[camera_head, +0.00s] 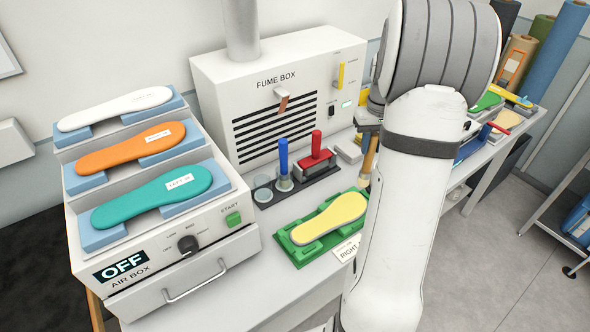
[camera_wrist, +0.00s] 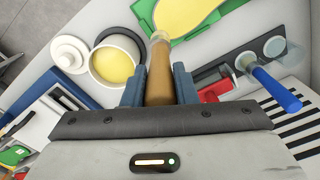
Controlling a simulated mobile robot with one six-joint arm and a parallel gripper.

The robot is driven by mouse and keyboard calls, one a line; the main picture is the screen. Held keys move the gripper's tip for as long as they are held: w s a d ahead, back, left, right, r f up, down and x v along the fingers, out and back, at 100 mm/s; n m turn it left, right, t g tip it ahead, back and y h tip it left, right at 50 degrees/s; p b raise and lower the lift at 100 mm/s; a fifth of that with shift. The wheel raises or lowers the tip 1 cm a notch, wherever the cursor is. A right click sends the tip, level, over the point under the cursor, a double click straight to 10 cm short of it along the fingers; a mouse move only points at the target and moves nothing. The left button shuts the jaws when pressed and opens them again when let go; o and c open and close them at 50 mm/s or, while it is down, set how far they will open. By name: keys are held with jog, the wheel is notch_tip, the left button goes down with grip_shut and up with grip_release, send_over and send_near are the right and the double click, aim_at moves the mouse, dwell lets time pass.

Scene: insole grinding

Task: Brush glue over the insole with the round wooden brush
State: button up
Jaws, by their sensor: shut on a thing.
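My gripper (camera_wrist: 157,74) is shut on the round wooden brush (camera_wrist: 159,82), gripping its handle between two blue fingers. The brush points away from my wrist. Its pale tip lies near the edge of the green holder (camera_wrist: 146,15) in the wrist view; I cannot tell whether it touches. The yellow insole (camera_head: 330,217) lies in the green holder on the bench in the head view. The insole also shows in the wrist view (camera_wrist: 185,14), cut by the top edge. An open pot (camera_wrist: 92,66) of yellow glue (camera_wrist: 113,66) stands left of the brush. In the head view, my arm hides most of the gripper.
The white fume box (camera_head: 270,75) stands behind the holder. A dark rack with a blue-handled tool (camera_head: 284,160) and a red-handled block (camera_head: 316,150) sits before it. The air box (camera_head: 180,230), bearing several insoles, stands at left. A white lid (camera_wrist: 68,53) lies beside the pot.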

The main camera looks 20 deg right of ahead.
jog(key=shift+r+p, duration=0.8)
jog(key=shift+r, duration=0.8)
jog(key=shift+s, duration=0.15)
